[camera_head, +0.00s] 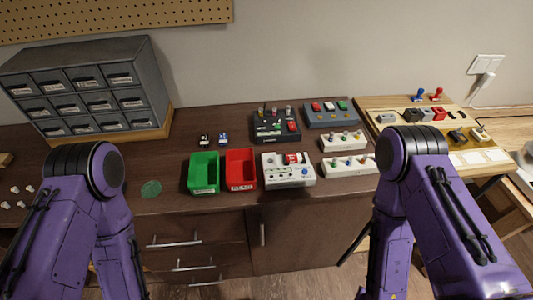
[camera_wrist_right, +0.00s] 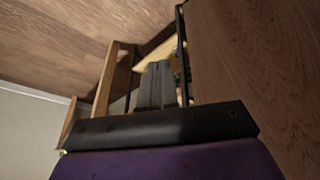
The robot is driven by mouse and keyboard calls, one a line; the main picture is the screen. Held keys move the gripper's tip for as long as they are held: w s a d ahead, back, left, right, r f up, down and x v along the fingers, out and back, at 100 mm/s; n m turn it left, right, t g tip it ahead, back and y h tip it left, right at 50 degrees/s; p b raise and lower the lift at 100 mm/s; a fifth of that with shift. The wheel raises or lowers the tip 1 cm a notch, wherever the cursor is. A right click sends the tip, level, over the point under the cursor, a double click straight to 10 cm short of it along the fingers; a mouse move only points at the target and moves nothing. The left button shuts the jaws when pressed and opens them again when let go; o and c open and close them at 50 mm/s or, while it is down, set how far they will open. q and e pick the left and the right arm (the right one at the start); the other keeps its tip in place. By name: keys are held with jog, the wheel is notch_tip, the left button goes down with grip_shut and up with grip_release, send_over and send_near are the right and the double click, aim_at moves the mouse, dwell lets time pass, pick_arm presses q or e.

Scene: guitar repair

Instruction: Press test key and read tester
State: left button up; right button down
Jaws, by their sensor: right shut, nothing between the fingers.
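A white tester box (camera_head: 288,170) stands on the dark bench in the head view, right of the red bin. It has a red-and-white part on top, a blue round part at its right front and small dark marks. Its reading and key labels are too small to make out. My right gripper (camera_wrist_right: 155,86) shows in the right wrist view, its grey fingers shut together and empty, below the bench level or beside it; I cannot tell exactly. In the head view only my purple arm links show, and both grippers are hidden. My left gripper is not in view.
Green bin (camera_head: 204,172) and red bin (camera_head: 240,170) sit left of the tester. A dark switch box (camera_head: 276,127), a grey box (camera_head: 331,114) and two white boxes stand behind and right. A drawer cabinet (camera_head: 86,88) is back left. Bench front has some clear room.

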notch_tip(320, 180, up, 35)
jog(key=m+t+y+p, duration=0.6)
jog(key=m+p, duration=0.8)
jog(key=m, duration=0.3)
send_over(305, 171)
jog(key=shift+s, duration=0.45)
jog(key=shift+d+f, duration=0.1)
jog(key=shift+f, duration=0.05)
notch_tip(305, 171, down, 8)
jog(key=b, duration=0.8)
jog(key=shift+f+b, duration=0.1)
jog(key=shift+b, duration=0.3)
jog(key=shift+f, duration=0.3)
